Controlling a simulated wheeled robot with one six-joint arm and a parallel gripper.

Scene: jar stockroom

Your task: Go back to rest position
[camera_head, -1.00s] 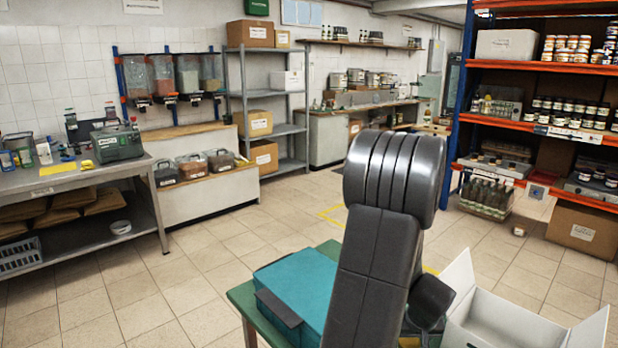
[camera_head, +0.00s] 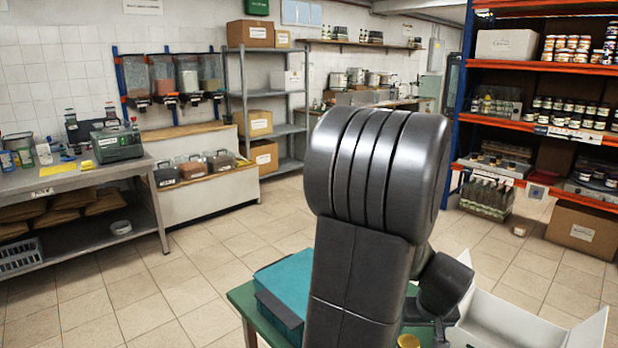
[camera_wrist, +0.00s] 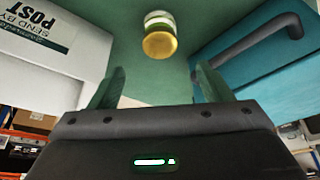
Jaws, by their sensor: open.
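My gripper (camera_wrist: 159,80) shows in the wrist view with its two green fingers spread apart and nothing between them. A small jar with a gold lid (camera_wrist: 159,44) stands beyond the fingertips on the green table (camera_wrist: 158,85), apart from them. In the head view the jar's gold lid (camera_head: 408,341) peeks out at the bottom edge, beside my arm. My own arm fills the middle of the head view and hides part of the table; the fingers cannot be made out there.
On the table, a teal case (camera_head: 287,283) with a dark handle (camera_wrist: 245,40) lies left of my arm and an open white box (camera_head: 512,322) stands right. An orange-and-blue shelf rack (camera_head: 545,127) stands at the right. A workbench (camera_head: 80,180) stands left; the tiled floor between is clear.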

